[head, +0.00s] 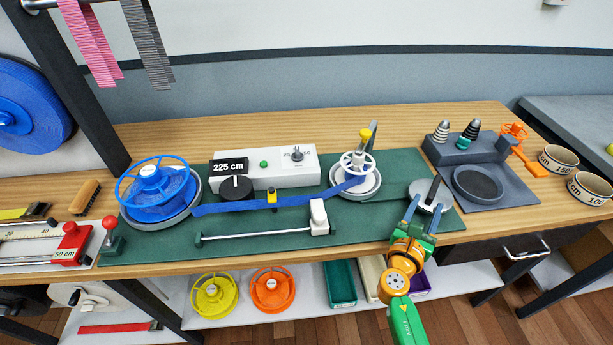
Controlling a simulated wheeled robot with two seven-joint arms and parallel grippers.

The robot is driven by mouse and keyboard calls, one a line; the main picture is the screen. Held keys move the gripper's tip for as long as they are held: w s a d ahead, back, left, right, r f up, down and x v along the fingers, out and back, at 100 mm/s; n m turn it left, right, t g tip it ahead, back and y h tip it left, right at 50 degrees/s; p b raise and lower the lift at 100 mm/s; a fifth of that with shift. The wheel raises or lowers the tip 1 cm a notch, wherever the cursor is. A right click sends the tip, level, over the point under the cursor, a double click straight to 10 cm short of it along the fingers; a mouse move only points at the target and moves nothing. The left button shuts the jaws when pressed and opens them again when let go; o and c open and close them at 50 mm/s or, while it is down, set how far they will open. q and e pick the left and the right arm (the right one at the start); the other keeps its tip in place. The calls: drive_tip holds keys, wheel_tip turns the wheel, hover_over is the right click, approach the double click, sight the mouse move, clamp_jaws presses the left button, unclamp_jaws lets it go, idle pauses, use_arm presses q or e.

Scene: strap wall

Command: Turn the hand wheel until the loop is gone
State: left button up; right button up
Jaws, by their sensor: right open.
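The hand wheel (352,160) is a small white spoked wheel with a yellow knob (365,133), on a round grey base (356,187) on the green mat. A blue strap (235,207) runs from the blue reel (160,188) at left, past a black and yellow piece, to the hand wheel. It looks nearly straight, rising slightly at the wheel; I cannot make out a clear loop. My right gripper (424,208) is open, its blue fingers at a round grey disc with a dark post (432,190), right of the wheel and apart from it. My left gripper is out of view.
A white box (264,168) with a "225 cm" display stands behind the strap. A metal rail with a white slider (319,217) lies in front. A dark grey stand (478,184) with cones is at right, beside two labelled bowls (557,158). Spare reels (272,289) sit on the shelf below.

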sight(434, 188)
drive_tip(key=shift+r, duration=0.7)
drive_tip(key=w+d, duration=0.1)
drive_tip(key=w+d+f, duration=0.1)
drive_tip(key=w, duration=0.1)
drive_tip(key=w+d+f+b, duration=0.1)
drive_tip(key=w+d, duration=0.1)
drive_tip(key=shift+w, duration=0.25)
drive_tip(key=shift+w+d+r, duration=0.1)
drive_tip(key=shift+w+d, duration=0.05)
drive_tip(key=shift+w, duration=0.15)
drive_tip(key=shift+s+a+r, duration=0.25)
drive_tip(key=shift+s+r, duration=0.1)
drive_tip(key=shift+r, duration=0.15)
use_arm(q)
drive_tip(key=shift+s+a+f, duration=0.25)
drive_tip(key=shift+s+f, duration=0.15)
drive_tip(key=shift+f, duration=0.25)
use_arm(e)
drive_tip(key=shift+w+d+f, duration=0.15)
drive_tip(key=shift+f, duration=0.05)
clamp_jaws()
